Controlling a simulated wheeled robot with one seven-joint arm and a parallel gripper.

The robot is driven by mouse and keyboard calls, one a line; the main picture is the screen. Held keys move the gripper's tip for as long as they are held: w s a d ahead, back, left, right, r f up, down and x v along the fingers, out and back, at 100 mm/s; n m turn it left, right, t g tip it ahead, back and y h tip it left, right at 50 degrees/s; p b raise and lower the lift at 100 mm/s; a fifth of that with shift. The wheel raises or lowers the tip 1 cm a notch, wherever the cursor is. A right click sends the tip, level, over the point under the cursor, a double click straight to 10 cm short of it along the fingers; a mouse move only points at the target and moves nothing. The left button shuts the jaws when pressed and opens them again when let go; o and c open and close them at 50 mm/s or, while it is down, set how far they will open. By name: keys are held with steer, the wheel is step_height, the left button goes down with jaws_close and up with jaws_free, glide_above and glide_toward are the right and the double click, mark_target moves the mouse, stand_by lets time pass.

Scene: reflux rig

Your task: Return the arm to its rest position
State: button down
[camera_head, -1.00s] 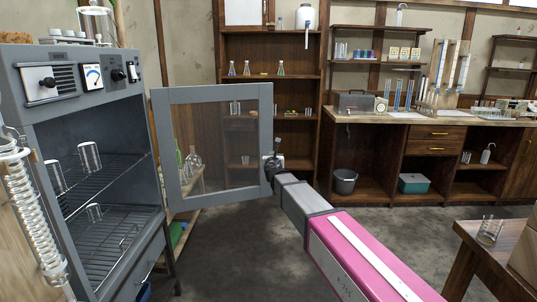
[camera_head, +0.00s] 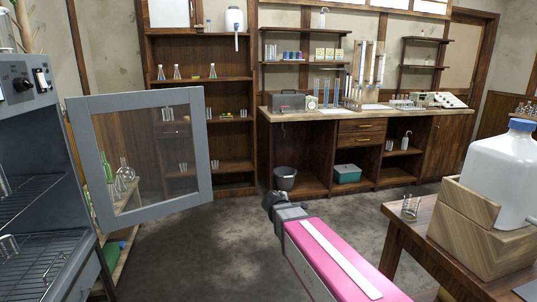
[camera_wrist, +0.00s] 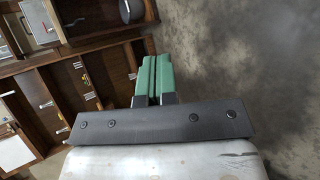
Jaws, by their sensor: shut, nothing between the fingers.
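My gripper shows in the wrist view (camera_wrist: 153,78) with its two green fingers side by side and shut, nothing between them. Behind the fingers there is open air, bare floor and the wooden cabinets. In the head view my pink and grey arm reaches up from the lower right, and its dark end (camera_head: 272,203) hangs over open floor, right of the oven door and apart from it. The fingers cannot be made out in the head view.
The grey oven (camera_head: 30,150) stands at the left with its glass door (camera_head: 204,160) wide open. A wooden table (camera_head: 395,212) with a beaker (camera_head: 410,208) and a white jug (camera_head: 500,175) is at the right. The floor (camera_head: 200,255) between is clear.

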steer(key=s+d+f+m+g+y, duration=0.2)
steer(key=s+d+f+m+g, duration=0.3)
steer(key=s+m, duration=0.3)
steer(key=s+d+f+m+g+y, duration=0.2)
steer(key=s+d+f+m+g, duration=0.3)
steer(key=s, duration=0.8)
step_height(320, 180, down, 3)
steer(key=d+m, duration=0.1)
steer(key=m, duration=0.2)
steer(key=shift+d+m+y, duration=0.3)
steer(key=shift+d, duration=0.1)
steer(key=shift+s+f, duration=0.1)
steer(key=shift+s, duration=0.15)
